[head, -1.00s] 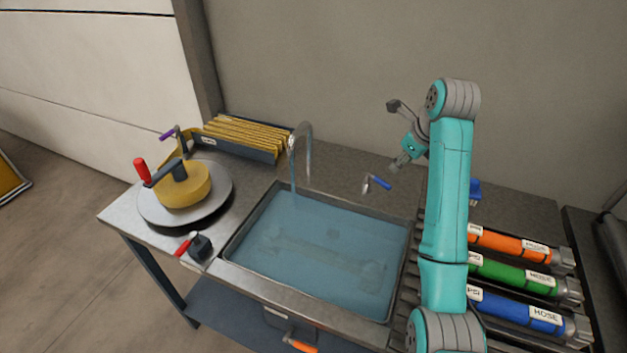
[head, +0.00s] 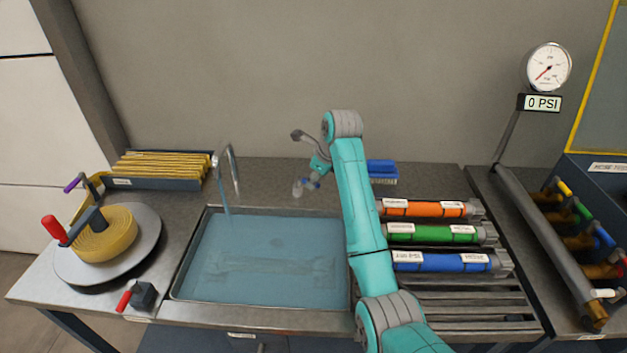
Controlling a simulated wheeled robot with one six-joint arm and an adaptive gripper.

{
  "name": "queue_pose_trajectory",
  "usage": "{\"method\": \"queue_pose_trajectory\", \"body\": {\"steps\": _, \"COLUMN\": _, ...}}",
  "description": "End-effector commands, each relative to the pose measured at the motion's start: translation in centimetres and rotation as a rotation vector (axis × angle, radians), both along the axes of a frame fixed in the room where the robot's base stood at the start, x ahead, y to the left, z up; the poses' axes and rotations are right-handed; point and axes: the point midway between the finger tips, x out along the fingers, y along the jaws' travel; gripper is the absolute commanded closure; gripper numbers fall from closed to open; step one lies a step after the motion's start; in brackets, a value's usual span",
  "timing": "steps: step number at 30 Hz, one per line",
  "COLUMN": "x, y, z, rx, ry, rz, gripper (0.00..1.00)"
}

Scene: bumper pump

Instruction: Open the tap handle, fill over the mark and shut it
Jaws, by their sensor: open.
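The tap spout (head: 233,168) arches over the back left corner of the sink. A stream of water (head: 225,199) runs from it into the sink. The sink (head: 176,278) holds a wide sheet of blue water (head: 255,250); I cannot make out a fill mark. The tap handle (head: 313,184) is blue, on a small metal valve behind the sink's back edge, right of the spout. My gripper (head: 309,178) is open, right at the handle and partly covering it. I cannot tell whether they touch.
Orange (head: 425,209), green (head: 433,234) and blue (head: 440,262) hose rolls lie on a slatted rack to the right. A gauge (head: 548,67) above reads 0 PSI. A yellow reel (head: 103,232) with a red-handled crank stands left. A tray of yellow folds (head: 160,182) is behind.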

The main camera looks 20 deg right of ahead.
Motion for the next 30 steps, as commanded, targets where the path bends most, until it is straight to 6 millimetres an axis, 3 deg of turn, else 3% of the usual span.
{"method": "queue_pose_trajectory", "body": {"steps": 6, "x": 0.7, "y": 0.3, "z": -1.5, "rx": -0.001, "ry": 0.001, "rz": 0.001, "gripper": 0.58}}
{"method": "queue_pose_trajectory", "body": {"steps": 15, "x": 0.8, "y": 0.3, "z": -1.7, "rx": -0.001, "ry": -0.001, "rz": 0.001, "gripper": 0.58}}
{"method": "queue_pose_trajectory", "body": {"steps": 16, "x": 0.8, "y": 0.3, "z": -1.7, "rx": -0.001, "ry": -0.001, "rz": 0.001, "gripper": 0.6}}
{"method": "queue_pose_trajectory", "body": {"steps": 21, "x": 0.8, "y": 0.3, "z": -1.7, "rx": -0.001, "ry": -0.001, "rz": 0.0, "gripper": 1.0}}
{"method": "queue_pose_trajectory", "body": {"steps": 30, "x": 1.0, "y": 0.0, "z": -1.7, "rx": -0.001, "ry": 0.0, "rz": 0.002, "gripper": 1.0}}
